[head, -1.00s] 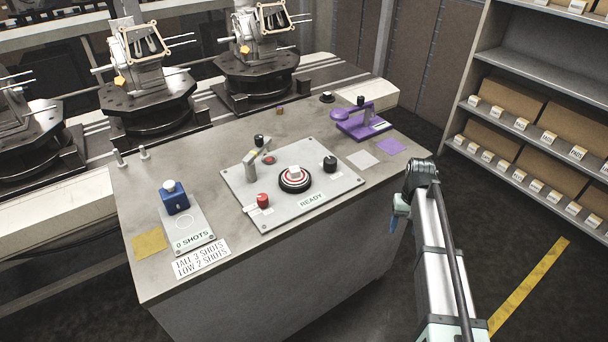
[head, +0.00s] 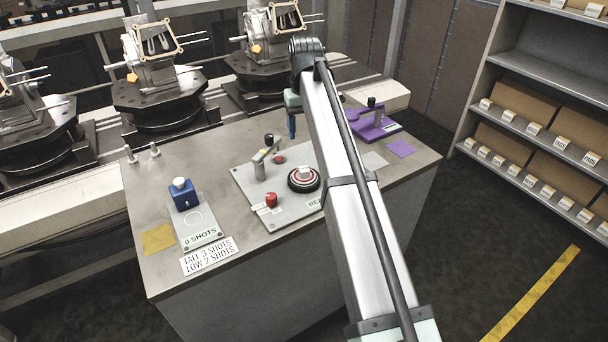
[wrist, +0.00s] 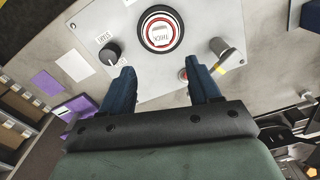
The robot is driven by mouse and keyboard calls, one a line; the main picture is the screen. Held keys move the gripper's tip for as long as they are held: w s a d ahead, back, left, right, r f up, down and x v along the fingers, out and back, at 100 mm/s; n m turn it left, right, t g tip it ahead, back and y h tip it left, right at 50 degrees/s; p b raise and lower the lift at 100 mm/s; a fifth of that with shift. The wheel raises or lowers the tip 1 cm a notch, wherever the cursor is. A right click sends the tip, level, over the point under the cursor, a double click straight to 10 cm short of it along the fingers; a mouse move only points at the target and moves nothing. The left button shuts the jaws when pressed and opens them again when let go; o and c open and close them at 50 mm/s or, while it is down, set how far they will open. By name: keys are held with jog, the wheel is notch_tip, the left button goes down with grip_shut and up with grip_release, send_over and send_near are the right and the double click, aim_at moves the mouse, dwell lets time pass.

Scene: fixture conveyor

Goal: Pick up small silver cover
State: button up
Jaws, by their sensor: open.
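I cannot pick out a small silver cover with certainty in either view. A pale piece (head: 304,173) sits in the middle of the red, white and black ring on the grey panel (head: 250,188). In the wrist view the ring's centre (wrist: 162,35) shows a pale label. My gripper (wrist: 163,78) is open and empty, its blue fingers spread above the panel's back edge. In the head view one blue finger (head: 291,125) shows behind the panel. My arm hides the right part of the panel and some of the table behind it.
A silver lever (head: 261,165) stands by a red button (head: 279,159). A red knob (head: 271,201) is in front. A blue box (head: 184,195) is at left, a purple fixture (head: 375,127) at right. Two pegs (head: 154,149) stand at the back left.

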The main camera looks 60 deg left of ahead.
aim_at(304, 168)
notch_tip(304, 168, down, 14)
jog(key=shift+a+r, duration=0.1)
jog(key=shift+r, duration=0.05)
dwell(0.7)
jog(key=shift+c, duration=0.3)
grip_shut()
jog(key=shift+r, duration=0.15)
notch_tip(304, 168, up, 10)
dwell(0.6)
